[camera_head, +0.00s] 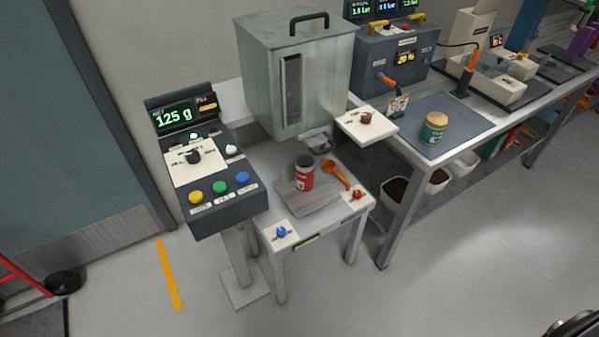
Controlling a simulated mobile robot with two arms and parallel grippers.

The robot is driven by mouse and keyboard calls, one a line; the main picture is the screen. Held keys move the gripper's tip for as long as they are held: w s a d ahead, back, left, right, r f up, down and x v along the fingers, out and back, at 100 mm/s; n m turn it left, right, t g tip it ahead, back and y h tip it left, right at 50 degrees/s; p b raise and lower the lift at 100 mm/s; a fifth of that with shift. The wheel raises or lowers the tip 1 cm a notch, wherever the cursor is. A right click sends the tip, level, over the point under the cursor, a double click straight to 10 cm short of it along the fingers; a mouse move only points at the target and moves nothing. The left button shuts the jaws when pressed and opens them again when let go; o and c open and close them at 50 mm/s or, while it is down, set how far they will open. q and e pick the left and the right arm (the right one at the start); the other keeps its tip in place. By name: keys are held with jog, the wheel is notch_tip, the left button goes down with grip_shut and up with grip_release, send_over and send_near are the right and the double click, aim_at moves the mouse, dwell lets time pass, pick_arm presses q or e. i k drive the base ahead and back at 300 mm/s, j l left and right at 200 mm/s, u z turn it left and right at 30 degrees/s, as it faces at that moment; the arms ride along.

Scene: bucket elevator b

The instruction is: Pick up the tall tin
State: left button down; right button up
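Two tins are in view. A red tin (304,173) with a pale label and a dark top stands upright on the metal plate (322,207) of the small stand, below the grey hopper. It looks a little taller and narrower than the other. A green tin (433,128) with a yellow lid and a label stands upright on the dark mat (458,113) of the bench at right. Neither gripper can be made out. A dark curved part shows at the bottom right corner, too cut off to identify.
An orange scoop (337,174) lies right of the red tin. The grey hopper (300,75) overhangs the stand's back. A control console (205,165) reading 125 g stands at left. White bins (437,180) sit under the bench. The floor in front is clear.

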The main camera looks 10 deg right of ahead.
aim_at(304, 163)
jog(key=l+u, duration=1)
